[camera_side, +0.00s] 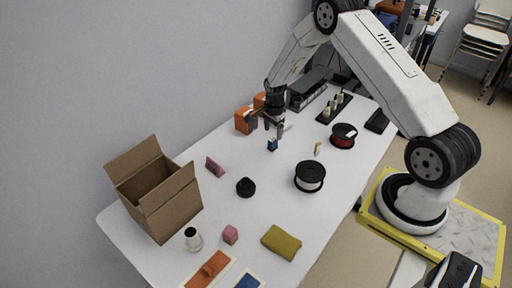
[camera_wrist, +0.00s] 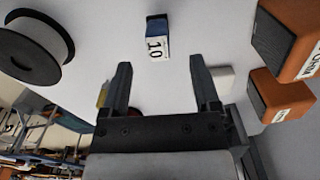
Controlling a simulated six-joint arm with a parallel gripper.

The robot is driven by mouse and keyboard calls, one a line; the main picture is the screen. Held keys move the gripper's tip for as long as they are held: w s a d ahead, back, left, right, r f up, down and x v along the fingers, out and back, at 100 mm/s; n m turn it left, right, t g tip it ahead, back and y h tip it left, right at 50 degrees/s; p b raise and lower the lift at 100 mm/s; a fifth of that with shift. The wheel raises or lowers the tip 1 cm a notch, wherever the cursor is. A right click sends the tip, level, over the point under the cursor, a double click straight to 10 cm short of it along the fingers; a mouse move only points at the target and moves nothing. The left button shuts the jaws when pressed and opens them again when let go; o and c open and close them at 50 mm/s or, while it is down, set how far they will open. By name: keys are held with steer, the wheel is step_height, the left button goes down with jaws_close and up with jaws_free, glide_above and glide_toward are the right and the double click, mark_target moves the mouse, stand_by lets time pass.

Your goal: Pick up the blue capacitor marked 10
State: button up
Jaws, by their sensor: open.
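The blue capacitor marked 10 (camera_wrist: 156,37) stands on the white table, its white label with the black number showing in the wrist view. In the side view the blue capacitor (camera_side: 272,145) is small, just below my gripper (camera_side: 268,128). In the wrist view my gripper (camera_wrist: 165,85) has its two fingers wide apart with nothing between them. The capacitor lies beyond the fingertips, roughly in line with the gap. I cannot tell the exact height between fingers and capacitor.
Orange boxes (camera_wrist: 287,40) stand close to the right in the wrist view. A white-and-black spool (camera_wrist: 32,47) is at the left. On the table (camera_side: 285,205) are another spool (camera_side: 310,176), a black round part (camera_side: 245,187) and an open cardboard box (camera_side: 155,190). Space around the capacitor's left is clear.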

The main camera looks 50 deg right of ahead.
mark_target(273, 146)
steer(key=shift+f, duration=1.3)
steer(key=shift+s+f, duration=0.1)
steer(key=shift+f, duration=2.5)
steer(key=shift+c, duration=0.2)
jaws_close()
